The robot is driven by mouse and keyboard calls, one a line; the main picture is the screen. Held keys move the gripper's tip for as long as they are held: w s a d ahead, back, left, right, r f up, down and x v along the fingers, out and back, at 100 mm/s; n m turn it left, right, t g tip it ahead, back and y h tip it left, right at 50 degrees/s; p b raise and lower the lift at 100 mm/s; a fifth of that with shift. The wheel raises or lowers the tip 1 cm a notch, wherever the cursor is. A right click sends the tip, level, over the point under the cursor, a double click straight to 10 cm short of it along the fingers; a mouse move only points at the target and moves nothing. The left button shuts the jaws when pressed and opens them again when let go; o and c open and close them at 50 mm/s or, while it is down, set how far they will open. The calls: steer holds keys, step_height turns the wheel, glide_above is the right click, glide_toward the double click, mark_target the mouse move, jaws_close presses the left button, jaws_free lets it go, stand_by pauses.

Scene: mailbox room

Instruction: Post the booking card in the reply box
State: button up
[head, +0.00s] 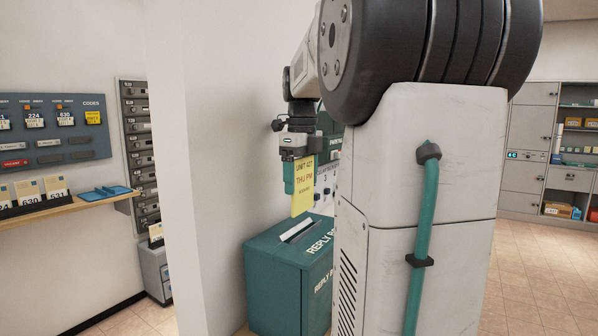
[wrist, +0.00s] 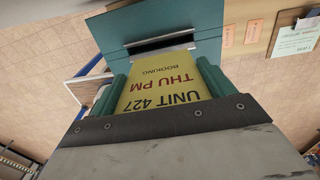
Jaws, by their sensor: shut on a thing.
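The yellow booking card (head: 302,190), printed "UNIT 427 THU PM", hangs upright from my gripper (head: 297,160) in the head view. My gripper is shut on its upper end. The green reply box (head: 272,278) stands below, with a pale-edged slot (head: 298,230) in its top. The card's lower end is above the box top, close to the slot in the picture. In the wrist view the card (wrist: 165,82) lies between the two green fingers (wrist: 163,88) and points toward the dark slot (wrist: 160,43) in the box top (wrist: 190,20). The exact gap is hard to tell.
My arm hides the right side of the box. A white wall (head: 215,130) stands close to its left. Further left are a codes board (head: 55,130), a wooden shelf (head: 70,212) with numbered cards and a column of mail slots (head: 140,150). Lockers (head: 535,150) stand at the far right.

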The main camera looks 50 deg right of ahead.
mark_target(300, 203)
steer(key=shift+f, duration=3.15)
steer(key=shift+w, duration=0.15)
steer(key=shift+a, duration=0.1)
steer(key=o, duration=0.9)
step_height(300, 203, up, 8)
steer(key=shift+f, duration=0.1)
